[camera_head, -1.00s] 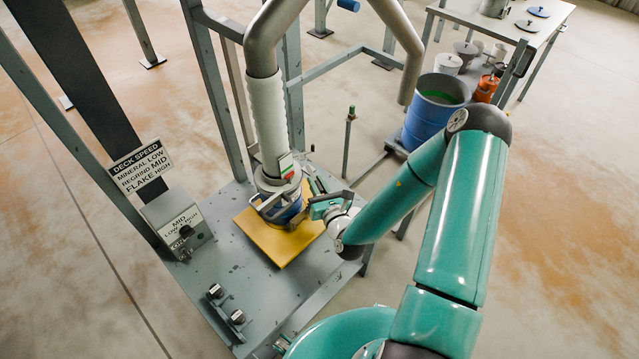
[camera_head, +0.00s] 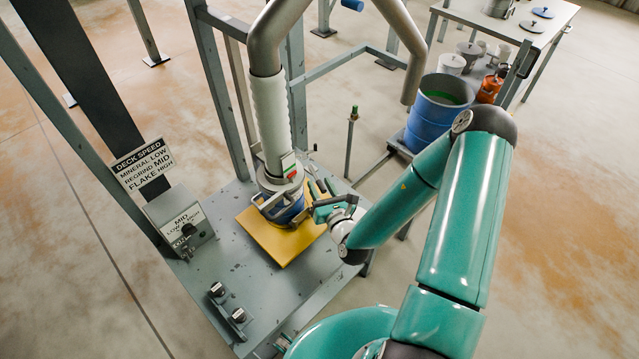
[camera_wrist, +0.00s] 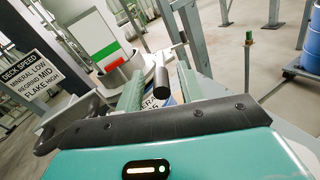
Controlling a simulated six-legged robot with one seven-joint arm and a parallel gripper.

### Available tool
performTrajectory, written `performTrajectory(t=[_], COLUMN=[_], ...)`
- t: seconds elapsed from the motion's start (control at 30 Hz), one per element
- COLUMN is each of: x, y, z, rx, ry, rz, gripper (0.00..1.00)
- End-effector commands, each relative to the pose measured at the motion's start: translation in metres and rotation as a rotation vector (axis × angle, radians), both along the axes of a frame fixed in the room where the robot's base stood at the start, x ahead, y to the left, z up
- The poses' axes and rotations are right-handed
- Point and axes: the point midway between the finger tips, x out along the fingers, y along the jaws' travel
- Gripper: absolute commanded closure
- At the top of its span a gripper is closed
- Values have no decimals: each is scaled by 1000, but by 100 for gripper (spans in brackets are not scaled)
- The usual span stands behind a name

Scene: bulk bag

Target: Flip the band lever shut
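A metal band (camera_head: 268,204) rings the joint below the white sleeve (camera_head: 270,120), above a blue pail (camera_head: 290,214). The band lever appears in the wrist view as a dark round-ended bar (camera_wrist: 161,80), pointing toward the camera. My gripper (camera_head: 318,203) is at the right side of the band. In the wrist view its two green fingers (camera_wrist: 158,90) stand apart, one on each side of the lever end. I cannot tell whether either finger touches it. The pail's printed label is partly hidden behind the fingers and lever.
The pail stands on a yellow plate (camera_head: 262,240) on the grey deck (camera_head: 240,270). A control box (camera_head: 180,222) and speed sign (camera_head: 143,165) are at left. Frame posts (camera_head: 215,90) rise behind. A blue drum (camera_head: 432,112) and a table (camera_head: 510,25) stand at back right.

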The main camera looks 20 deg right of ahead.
Motion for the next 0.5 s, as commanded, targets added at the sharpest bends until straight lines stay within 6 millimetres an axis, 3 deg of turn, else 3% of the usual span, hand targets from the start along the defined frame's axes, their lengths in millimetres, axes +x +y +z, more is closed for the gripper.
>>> performTrajectory(t=[0.3,0.5], x=[-67,-97], y=[-10,-14], z=[-1,0], rx=[0,1], ry=[4,2], rz=[-2,-2], gripper=[62,62])
